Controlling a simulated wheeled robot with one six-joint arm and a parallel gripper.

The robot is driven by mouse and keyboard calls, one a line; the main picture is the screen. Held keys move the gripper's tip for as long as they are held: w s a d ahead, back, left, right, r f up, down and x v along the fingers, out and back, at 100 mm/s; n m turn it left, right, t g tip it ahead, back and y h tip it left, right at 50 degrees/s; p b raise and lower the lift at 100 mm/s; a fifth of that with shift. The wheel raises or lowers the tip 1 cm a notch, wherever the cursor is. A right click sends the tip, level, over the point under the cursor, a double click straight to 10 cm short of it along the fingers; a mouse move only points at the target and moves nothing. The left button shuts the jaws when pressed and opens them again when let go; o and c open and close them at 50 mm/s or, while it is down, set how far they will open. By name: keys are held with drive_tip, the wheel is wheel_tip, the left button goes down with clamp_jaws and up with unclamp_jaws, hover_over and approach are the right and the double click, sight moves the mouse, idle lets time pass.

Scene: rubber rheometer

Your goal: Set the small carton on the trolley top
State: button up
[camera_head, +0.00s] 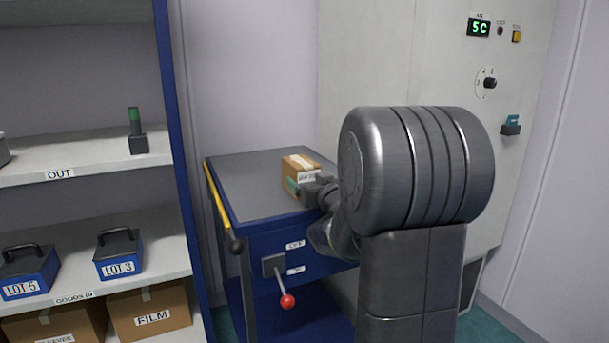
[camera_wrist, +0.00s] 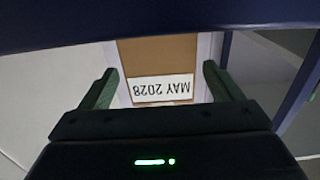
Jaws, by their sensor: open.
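The small carton (camera_head: 302,164), brown with a pale tape strip and a white label, appears to stand upright on the grey trolley top (camera_head: 248,174), towards its right side. In the wrist view the carton (camera_wrist: 158,54) shows its "MAY 2028" label upside down, between and beyond the fingertips. My gripper (camera_head: 304,188) is at the carton's near face, partly hiding its lower part. In the wrist view my gripper (camera_wrist: 160,82) is open, with a green finger on each side of the carton and a visible gap at both sides.
The blue trolley has a red-knobbed lever (camera_head: 287,301) on its front and a yellow rail (camera_head: 217,200) at left. A shelf unit (camera_head: 172,150) stands left, with lot boxes and cartons. A tall pale cabinet (camera_head: 420,60) stands behind at right. The trolley top's left part is clear.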

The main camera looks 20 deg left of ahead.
drive_tip(key=p+v, duration=0.1)
drive_tip(key=v, duration=0.7)
drive_tip(key=shift+c, duration=0.5)
